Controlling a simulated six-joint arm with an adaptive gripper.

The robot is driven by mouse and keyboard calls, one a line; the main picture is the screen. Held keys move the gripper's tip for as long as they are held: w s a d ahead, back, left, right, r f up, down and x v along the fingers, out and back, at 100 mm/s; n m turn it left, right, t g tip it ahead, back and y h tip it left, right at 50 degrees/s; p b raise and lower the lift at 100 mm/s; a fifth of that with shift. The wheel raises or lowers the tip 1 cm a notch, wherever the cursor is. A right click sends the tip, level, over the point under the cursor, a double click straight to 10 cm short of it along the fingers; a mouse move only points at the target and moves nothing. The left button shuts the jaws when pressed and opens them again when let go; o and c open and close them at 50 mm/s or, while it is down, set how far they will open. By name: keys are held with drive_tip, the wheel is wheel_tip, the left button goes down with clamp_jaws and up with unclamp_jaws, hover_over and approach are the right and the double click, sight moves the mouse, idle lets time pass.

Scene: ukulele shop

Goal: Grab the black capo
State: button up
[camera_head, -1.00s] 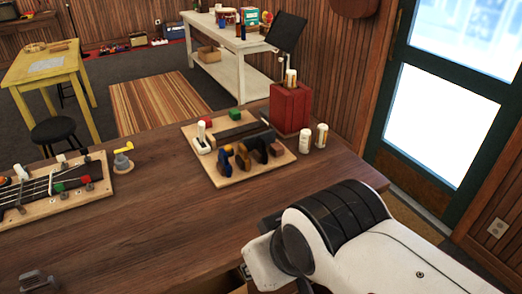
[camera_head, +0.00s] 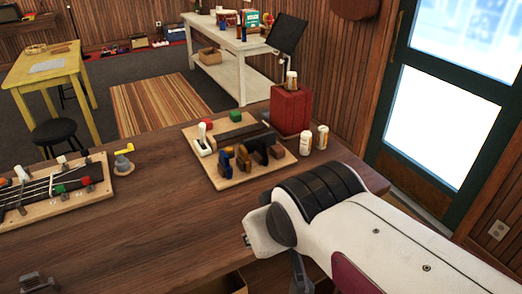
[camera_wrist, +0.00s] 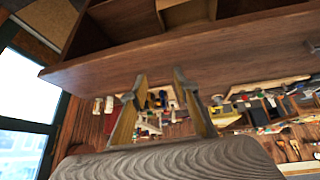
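The black capo (camera_head: 263,146) stands at the right end of a row of capos on a light wooden board (camera_head: 283,165) on the brown workbench. A blue capo (camera_head: 227,159) and an amber-brown capo (camera_head: 243,157) stand to its left. In the wrist view, my gripper (camera_wrist: 160,78) is open and empty, its two fingers spread apart. The capos look tiny beyond the fingers there, and I cannot pick out the black one. In the head view, my arm is at the lower right, well apart from the capos, and its gripper is mostly hidden.
A red box (camera_head: 291,108) stands behind the board, with two small pale bottles (camera_head: 322,138) to the right. A ukulele neck on a board (camera_head: 55,190) lies at the left.

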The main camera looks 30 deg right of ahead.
drive_tip(key=w+d+t+h, duration=0.1)
drive_tip(key=w+d+t, duration=0.1)
drive_tip(key=w+d, duration=0.55)
drive_tip(key=w+d+t+h, duration=0.15)
drive_tip(key=w+d, duration=0.35)
drive_tip(key=w, duration=0.6)
drive_tip(key=t, duration=0.2)
approach(265, 149)
drive_tip(key=shift+w+d+f+n+t+y, duration=0.15)
drive_tip(key=shift+w+d+f+t+y, duration=0.3)
drive_tip(key=shift+w+d+f+y, duration=0.35)
drive_tip(key=shift+w+d+f+n+t+y, duration=0.15)
drive_tip(key=shift+w+d+f+t+y, duration=0.25)
drive_tip(key=shift+w+y, duration=0.6)
drive_tip(key=shift+s, duration=0.1)
drive_tip(key=shift+x, duration=1.25)
